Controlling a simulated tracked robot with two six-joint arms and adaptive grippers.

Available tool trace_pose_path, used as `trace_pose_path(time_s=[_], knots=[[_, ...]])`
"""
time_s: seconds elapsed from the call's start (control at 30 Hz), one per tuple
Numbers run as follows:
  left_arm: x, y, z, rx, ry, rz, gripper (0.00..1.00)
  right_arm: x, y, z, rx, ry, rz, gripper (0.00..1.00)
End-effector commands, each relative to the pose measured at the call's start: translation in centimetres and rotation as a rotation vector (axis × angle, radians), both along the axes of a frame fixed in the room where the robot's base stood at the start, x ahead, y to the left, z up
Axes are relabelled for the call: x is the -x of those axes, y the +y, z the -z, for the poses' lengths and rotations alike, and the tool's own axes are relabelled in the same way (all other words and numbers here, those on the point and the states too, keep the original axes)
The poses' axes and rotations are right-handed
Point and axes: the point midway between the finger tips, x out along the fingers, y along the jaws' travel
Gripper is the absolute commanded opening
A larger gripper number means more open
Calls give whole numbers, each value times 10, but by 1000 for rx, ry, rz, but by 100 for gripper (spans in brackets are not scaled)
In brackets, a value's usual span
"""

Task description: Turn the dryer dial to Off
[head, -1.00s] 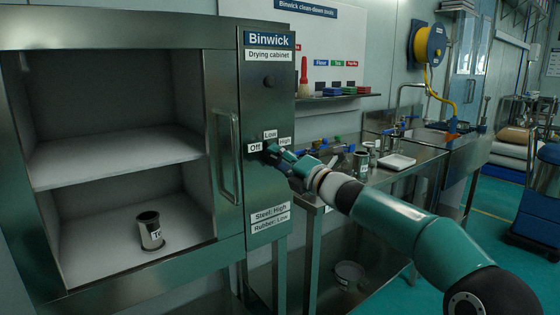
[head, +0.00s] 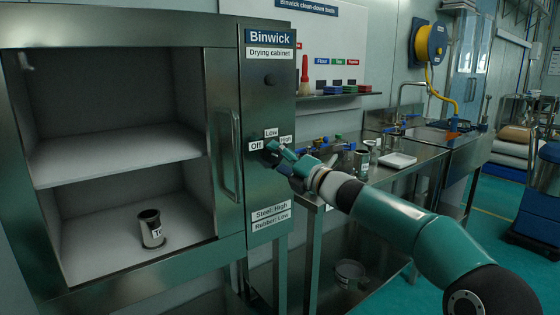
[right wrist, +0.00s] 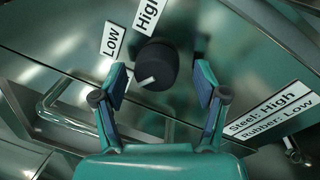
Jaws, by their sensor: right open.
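The dryer dial (right wrist: 157,64) is a dark round knob on the drying cabinet's front panel (head: 267,100). In the right wrist view its white mark is at the lower left of the knob, away from the High label (right wrist: 148,14) and below the Low label (right wrist: 113,40). The Off label (head: 256,145) shows in the head view, left of the dial. My right gripper (right wrist: 161,78) is open, one finger on each side of the dial, with gaps visible. In the head view the right gripper (head: 276,152) largely hides the dial. My left gripper is out of view.
The open cabinet has a shelf (head: 110,157) and a labelled metal cup (head: 151,229) on its floor. A vertical handle (head: 230,155) stands left of the dial. A steel bench (head: 400,175) with small items is to the right.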

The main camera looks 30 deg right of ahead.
Motion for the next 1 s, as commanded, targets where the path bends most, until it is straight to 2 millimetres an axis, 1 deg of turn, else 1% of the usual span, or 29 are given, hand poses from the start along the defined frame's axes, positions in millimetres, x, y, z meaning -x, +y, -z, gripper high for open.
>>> trace_pose_path(time_s=[0.17,0.27,0.37,0.47,0.6,0.73,0.83,1.0], knots=[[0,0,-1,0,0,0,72,4,-2,-1,-1,-2,1,72],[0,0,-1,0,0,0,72,11,-4,-1,-2,-1,1,72],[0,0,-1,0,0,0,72,23,-7,1,-3,-1,2,72],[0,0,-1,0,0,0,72,40,-12,3,-2,-1,3,72],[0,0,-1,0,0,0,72,68,-18,7,0,0,3,72],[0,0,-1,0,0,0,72,91,-24,11,1,0,4,72],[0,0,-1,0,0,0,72,104,-27,12,1,0,2,72],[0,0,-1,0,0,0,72,115,-29,14,1,0,0,72]])
